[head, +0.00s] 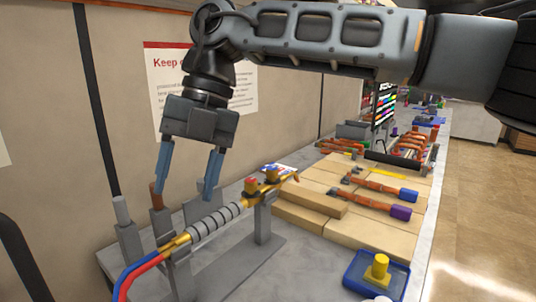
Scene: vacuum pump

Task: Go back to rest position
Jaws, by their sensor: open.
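My gripper (186,185) hangs from my dark arm at the left of the head view, its two blue fingers pointing down. The fingers are open and apart, with nothing between them. Below them and a little to the right, a ribbed grey tool with brass ends (215,219) lies across a grey stand (263,222). Red and blue hoses (138,270) run from its lower left end. The gripper appears above the tool and not touching it, though the exact gap is hard to tell.
Upright posts (128,235) stand left of the tool. Wooden blocks (365,236) bear orange-handled tools (366,205). A blue tray (362,278) with a yellow piece (377,267) sits at the front right. A wall with a paper sign (165,65) stands behind. Open floor (490,220) lies right.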

